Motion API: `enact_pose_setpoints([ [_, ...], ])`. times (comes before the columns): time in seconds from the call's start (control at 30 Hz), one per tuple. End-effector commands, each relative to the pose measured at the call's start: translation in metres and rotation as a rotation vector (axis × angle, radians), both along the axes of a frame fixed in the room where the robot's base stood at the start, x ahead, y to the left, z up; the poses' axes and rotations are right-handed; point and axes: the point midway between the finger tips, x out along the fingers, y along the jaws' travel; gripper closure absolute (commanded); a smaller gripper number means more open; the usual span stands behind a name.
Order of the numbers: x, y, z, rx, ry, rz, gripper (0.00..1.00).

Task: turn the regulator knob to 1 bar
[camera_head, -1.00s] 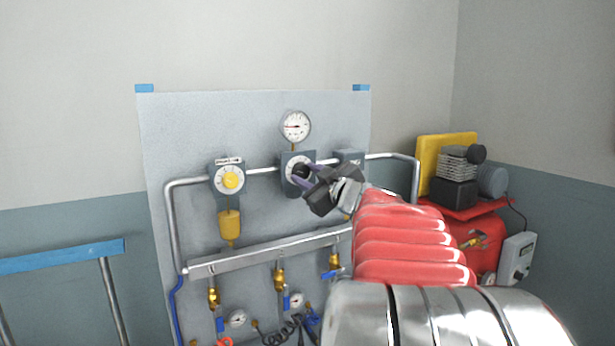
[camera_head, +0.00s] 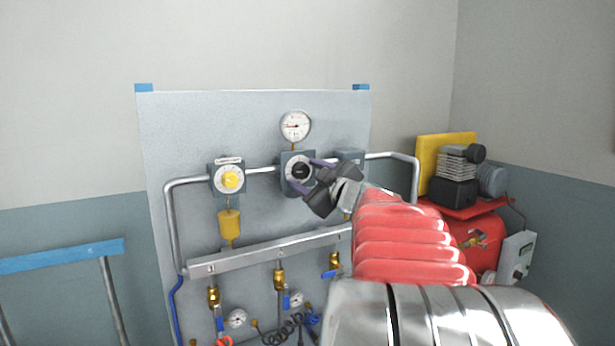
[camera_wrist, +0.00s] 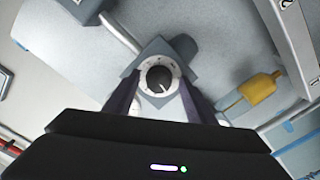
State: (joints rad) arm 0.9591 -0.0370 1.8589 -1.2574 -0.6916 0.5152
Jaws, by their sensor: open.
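The regulator knob (camera_head: 302,171) is a black round knob with a white scale ring on a grey block, on the grey panel. It also shows in the wrist view (camera_wrist: 157,79), with a white pointer mark. A round pressure gauge (camera_head: 295,126) with a red needle sits above it; its numbers are too small to read. My gripper (camera_head: 309,175) is open at the knob, its dark purple fingers apart. In the wrist view the fingers (camera_wrist: 158,88) lie on either side of the knob, with gaps visible. How deep the fingertips reach is hard to tell.
A red compressor (camera_head: 482,238) stands at right. The upper panel is clear.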

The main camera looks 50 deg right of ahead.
Motion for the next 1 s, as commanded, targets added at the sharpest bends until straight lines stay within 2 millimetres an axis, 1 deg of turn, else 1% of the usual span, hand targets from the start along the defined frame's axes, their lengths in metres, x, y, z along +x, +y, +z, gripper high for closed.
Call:
enact_pose_setpoints([
  [0.27,-0.001,0.0,0.001,0.0,-0.001,-0.001,0.5],
  [0.47,-0.015,0.003,0.001,0.0,-0.001,-0.003,0.5],
  [0.57,-0.027,0.008,0.001,-0.001,-0.002,-0.002,0.5],
  [1.0,-0.094,0.029,0.0,-0.001,-0.001,-0.004,0.5],
])
